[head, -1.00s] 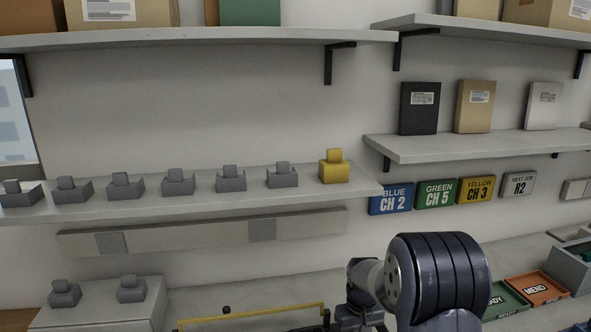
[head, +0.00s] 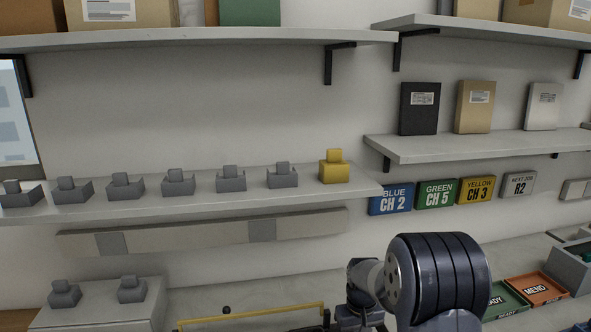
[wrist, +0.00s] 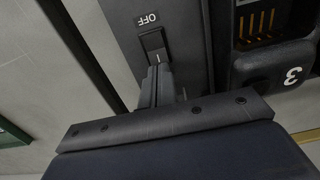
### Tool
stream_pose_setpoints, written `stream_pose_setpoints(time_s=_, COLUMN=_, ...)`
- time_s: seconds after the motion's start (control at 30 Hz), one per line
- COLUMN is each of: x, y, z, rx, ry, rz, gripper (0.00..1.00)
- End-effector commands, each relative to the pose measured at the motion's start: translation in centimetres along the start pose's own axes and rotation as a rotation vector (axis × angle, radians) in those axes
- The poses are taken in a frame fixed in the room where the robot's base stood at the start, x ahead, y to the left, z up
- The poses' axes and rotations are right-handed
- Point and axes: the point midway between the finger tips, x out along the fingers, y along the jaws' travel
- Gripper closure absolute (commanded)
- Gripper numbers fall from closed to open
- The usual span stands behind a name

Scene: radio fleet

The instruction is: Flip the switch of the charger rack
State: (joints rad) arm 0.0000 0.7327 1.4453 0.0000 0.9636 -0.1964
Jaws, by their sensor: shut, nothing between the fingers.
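In the wrist view, a black rocker switch (wrist: 153,41) with a white mark sits on the dark panel of the charger rack (wrist: 188,30). A white OFF label (wrist: 147,19), upside down in this view, is beside it. My gripper (wrist: 157,76) is shut and empty, with its fingertips at the lower end of the switch. I cannot tell whether they touch it. A charging bay marked 3 (wrist: 291,76) with copper contacts is to the right. In the head view the switch and fingertips do not show.
In the head view, a shelf (head: 225,200) holds several grey holders and a yellow one (head: 334,172). A yellow bar (head: 250,317) is at the bottom, left of my arm. Green READY (head: 505,301) and orange MEND (head: 537,289) trays lie on the bench at right.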

Motion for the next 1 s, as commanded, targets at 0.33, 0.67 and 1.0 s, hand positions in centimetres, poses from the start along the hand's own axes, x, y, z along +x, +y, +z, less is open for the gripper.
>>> stream_pose_setpoints(time_s=0.33, x=0.1, y=0.0, z=0.0, rx=0.000, ry=0.000, rz=0.000, gripper=1.00)
stream_pose_setpoints(time_s=0.67, x=0.6, y=0.0, z=0.0, rx=0.000, ry=0.000, rz=0.000, gripper=1.00)
stream_pose_setpoints(time_s=1.0, x=1.1, y=0.0, z=0.0, rx=0.000, ry=0.000, rz=0.000, gripper=1.00)
